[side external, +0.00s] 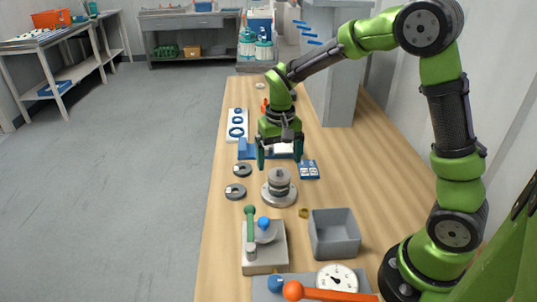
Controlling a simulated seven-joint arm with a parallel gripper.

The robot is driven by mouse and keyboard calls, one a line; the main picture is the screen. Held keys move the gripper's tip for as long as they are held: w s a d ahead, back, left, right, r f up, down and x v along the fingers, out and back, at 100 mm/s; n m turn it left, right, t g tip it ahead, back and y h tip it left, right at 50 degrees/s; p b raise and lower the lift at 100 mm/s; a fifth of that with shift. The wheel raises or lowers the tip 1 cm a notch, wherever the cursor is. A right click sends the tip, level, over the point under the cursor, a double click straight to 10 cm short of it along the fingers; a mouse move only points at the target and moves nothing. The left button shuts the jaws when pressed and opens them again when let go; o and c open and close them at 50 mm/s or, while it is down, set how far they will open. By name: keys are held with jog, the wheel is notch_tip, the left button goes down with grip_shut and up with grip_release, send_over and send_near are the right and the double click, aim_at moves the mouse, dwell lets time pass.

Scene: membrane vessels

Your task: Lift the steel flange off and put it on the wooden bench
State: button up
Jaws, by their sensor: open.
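The steel flange (280,176) appears as the round metal top of a small stack that stands on a wider round base (279,195) in the middle of the bench. Whether the flange is apart from the pieces below it is too small to tell. The wooden bench (350,180) runs away from the camera with bare wood to the right of the stack. My gripper (280,163) points down with its two dark green fingers spread, just above or behind the flange. It is open and holds nothing that I can see.
Two dark rings (235,191) lie left of the stack. A grey open bin (334,234), a fixture with a green-knobbed lever (264,247) and a dial gauge (337,278) stand nearer the camera. A blue-and-white card (308,169) and a white tray of blue rings (237,125) lie farther back.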

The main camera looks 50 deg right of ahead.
aim_at(280, 169)
jog(key=f, duration=0.4)
jog(key=shift+d+f, duration=0.2)
jog(key=shift+c, duration=0.3)
jog(key=shift+w+r, duration=0.1)
jog(key=c, duration=1.2)
